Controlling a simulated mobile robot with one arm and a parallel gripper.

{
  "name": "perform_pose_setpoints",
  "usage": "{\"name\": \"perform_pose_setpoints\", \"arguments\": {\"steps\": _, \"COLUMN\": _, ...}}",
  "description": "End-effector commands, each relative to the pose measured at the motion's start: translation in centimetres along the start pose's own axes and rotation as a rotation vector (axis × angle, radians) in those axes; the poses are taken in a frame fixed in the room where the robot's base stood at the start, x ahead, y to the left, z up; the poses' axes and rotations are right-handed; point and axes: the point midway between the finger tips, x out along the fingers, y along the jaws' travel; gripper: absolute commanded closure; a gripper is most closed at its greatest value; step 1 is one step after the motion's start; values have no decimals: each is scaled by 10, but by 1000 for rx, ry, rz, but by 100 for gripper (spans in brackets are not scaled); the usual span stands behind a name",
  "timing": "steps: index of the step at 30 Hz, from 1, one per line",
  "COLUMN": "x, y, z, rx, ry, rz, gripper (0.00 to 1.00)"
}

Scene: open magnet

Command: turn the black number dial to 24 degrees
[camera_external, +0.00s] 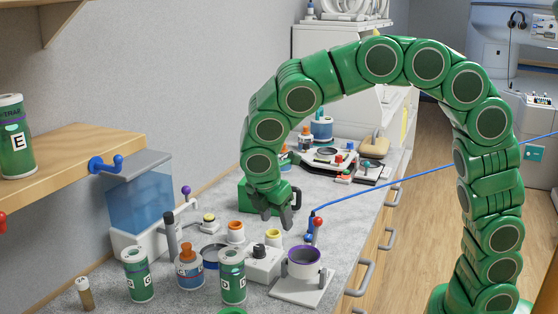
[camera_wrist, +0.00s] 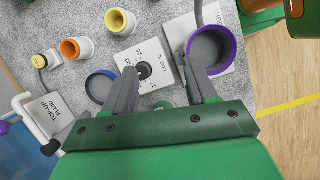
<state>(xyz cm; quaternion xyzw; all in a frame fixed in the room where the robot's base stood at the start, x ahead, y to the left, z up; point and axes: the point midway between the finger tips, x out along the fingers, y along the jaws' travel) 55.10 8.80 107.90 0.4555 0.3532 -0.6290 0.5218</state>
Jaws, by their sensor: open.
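The black number dial (camera_wrist: 144,70) sits on a small white box (camera_wrist: 158,52) printed with numbers, seen in the wrist view. The dial's exact reading is too small to tell. In the external view the dial (camera_external: 261,252) shows small on top of its box, between the cups and green-labelled jars. My gripper (camera_wrist: 160,70) is open, with one grey finger close to the dial's left side and the other over the right, near the purple-rimmed cup. In the external view my gripper (camera_external: 278,218) points down above and behind the dial. I cannot tell whether a finger touches the dial.
A purple-rimmed cup (camera_wrist: 211,50) stands right of the dial box. A blue-rimmed dish (camera_wrist: 101,87) is to its left. Orange (camera_wrist: 70,48) and yellow (camera_wrist: 118,21) cups stand behind. Green jars (camera_external: 232,278) crowd the front.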

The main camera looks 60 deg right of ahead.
Motion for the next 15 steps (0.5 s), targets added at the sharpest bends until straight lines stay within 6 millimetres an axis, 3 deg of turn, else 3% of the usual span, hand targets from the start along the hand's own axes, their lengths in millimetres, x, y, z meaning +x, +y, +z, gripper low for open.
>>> {"name": "perform_pose_setpoints", "arguments": {"steps": 6, "x": 5, "y": 29, "z": -35, "rx": -147, "ry": -32, "rz": 34, "gripper": 43}}
{"name": "perform_pose_setpoints", "arguments": {"steps": 15, "x": 9, "y": 39, "z": -48, "rx": -207, "ry": -48, "rz": 46, "gripper": 43}}
